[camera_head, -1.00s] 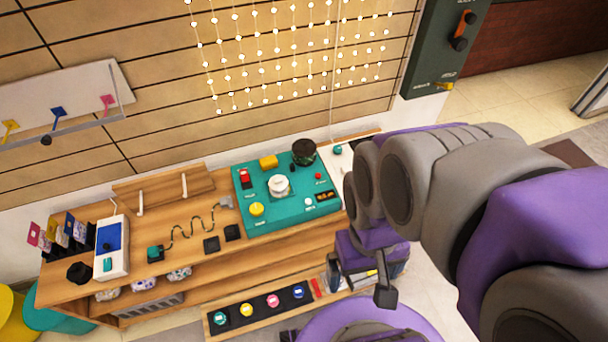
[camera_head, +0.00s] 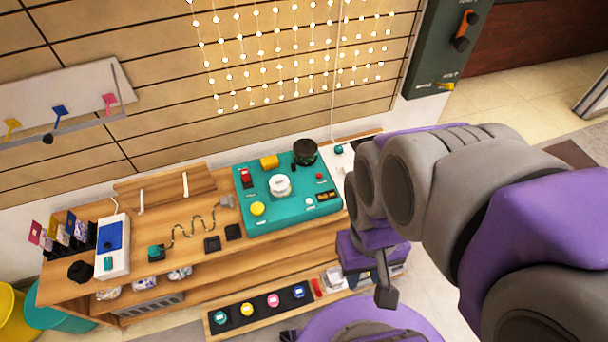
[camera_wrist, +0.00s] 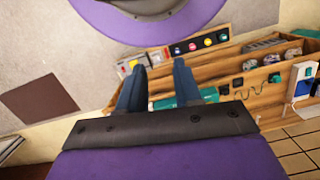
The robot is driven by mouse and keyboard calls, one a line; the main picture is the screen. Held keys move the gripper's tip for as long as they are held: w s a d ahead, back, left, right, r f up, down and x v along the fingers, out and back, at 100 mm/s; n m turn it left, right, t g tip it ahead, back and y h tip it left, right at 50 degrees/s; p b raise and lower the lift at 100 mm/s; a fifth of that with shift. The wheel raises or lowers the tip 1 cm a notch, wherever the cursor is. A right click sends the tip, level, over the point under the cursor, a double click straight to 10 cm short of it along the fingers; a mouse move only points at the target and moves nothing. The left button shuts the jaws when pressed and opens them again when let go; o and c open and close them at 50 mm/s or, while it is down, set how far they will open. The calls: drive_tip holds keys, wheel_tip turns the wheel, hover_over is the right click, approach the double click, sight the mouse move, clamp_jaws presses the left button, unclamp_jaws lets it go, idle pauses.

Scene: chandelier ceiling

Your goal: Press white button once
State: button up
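The teal panel (camera_head: 285,216) lies on the wooden workbench in the head view. It bears a large round white knob-like piece (camera_head: 280,185) at its middle and a small white button (camera_head: 309,202) nearer its front right. A yellow button (camera_head: 257,209) and a small red button (camera_head: 319,176) are also on it.
The wooden workbench (camera_head: 190,262) also holds a white box with a blue face (camera_head: 112,240), a card rack and a curled cable. A lower shelf bears a strip of coloured buttons (camera_head: 260,303). A dark green wall unit (camera_head: 430,60) is at upper right.

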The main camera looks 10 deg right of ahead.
clamp_jaws()
idle(0.8)
